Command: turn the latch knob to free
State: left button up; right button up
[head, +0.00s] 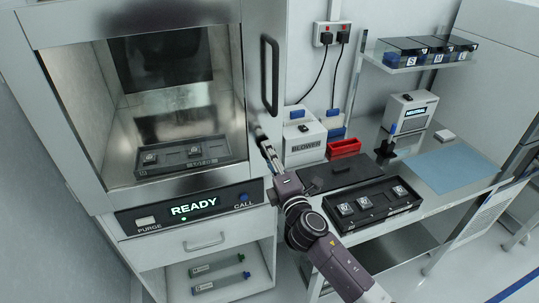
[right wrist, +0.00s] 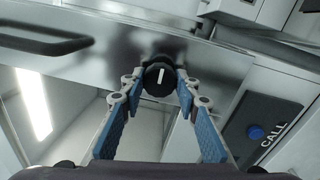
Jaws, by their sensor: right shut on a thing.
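The latch knob (right wrist: 159,74) is a round black knob with a white mark line on the metal door frame in the right wrist view. The line stands close to upright in that picture. My right gripper (right wrist: 159,84) has its blue-padded fingers on both sides of the knob and is shut on it. In the head view my right gripper (head: 262,138) reaches the right edge of the handler's door (head: 228,60), below the handle. There its fingers largely hide the knob. The door looks closed. My left gripper is not in view.
A black door handle (head: 270,75) stands out above my right gripper. The panel below (head: 190,211) reads READY, with a blue CALL button (head: 244,198). A white BLOWER box (head: 303,140), a red bin (head: 344,148) and a black tray (head: 372,207) stand to the right.

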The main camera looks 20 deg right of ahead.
jog(key=o, duration=1.2)
jog(key=shift+c, duration=0.2)
jog(key=s, duration=1.2)
jog(key=shift+d+f, duration=0.2)
jog(key=shift+f, duration=0.2)
